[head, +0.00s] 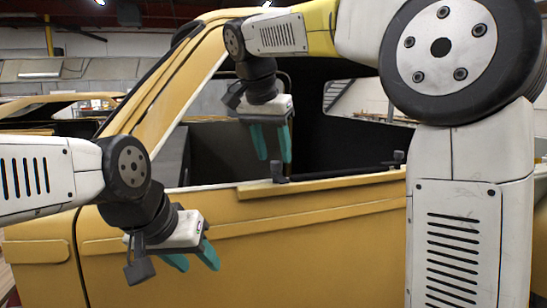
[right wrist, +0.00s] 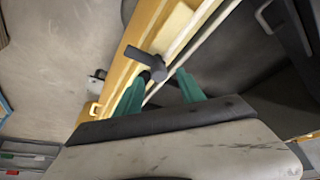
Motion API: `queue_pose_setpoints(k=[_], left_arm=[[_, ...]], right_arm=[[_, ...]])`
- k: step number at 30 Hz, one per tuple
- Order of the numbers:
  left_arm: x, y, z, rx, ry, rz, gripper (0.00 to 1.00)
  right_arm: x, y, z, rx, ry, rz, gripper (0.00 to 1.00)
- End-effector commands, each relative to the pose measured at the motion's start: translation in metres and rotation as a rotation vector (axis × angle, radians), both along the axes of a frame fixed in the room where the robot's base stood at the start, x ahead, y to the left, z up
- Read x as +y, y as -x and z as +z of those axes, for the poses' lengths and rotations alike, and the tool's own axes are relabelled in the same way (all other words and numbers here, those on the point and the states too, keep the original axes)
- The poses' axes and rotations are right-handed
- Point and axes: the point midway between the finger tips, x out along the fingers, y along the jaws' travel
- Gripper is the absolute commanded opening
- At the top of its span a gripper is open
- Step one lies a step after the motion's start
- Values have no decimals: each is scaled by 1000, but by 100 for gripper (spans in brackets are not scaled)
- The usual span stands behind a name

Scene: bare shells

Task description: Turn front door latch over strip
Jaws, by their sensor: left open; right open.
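The front door latch (head: 279,172), a small dark grey handle, stands on the top edge of the yellow door, at the inner side of the raised yellow strip (head: 330,184). In the right wrist view, the latch (right wrist: 148,64) lies just beyond the fingertips, its bar slanting across the yellow edge. My right gripper (head: 272,158) is open above the latch, teal fingers pointing down; in the right wrist view the gripper (right wrist: 160,84) straddles the latch's lower end, and contact cannot be told. My left gripper (head: 195,262) is open and empty in front of the door panel, below and left of the latch.
A second dark latch (head: 397,158) stands farther right on the door edge. The sloping yellow windshield pillar (head: 170,85) rises at left. The window opening between pillar and rear is clear except for my right arm.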

Motion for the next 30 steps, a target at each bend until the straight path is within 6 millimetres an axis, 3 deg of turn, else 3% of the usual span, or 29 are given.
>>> queue_pose_setpoints(k=[6, 14, 21, 30], left_arm=[[0, 0, 0, 0, 0, 0, 46], [0, 0, 0, 0, 0, 0, 46], [0, 0, 0, 0, 0, 0, 46], [0, 0, 0, 0, 0, 0, 46]], right_arm=[[-3, -6, -16, 0, -1, 0, 46], [-3, -6, -17, -1, -2, 1, 46], [-3, -6, -17, 0, -2, 1, 0], [-3, -6, -17, 0, -3, 17, 0]])
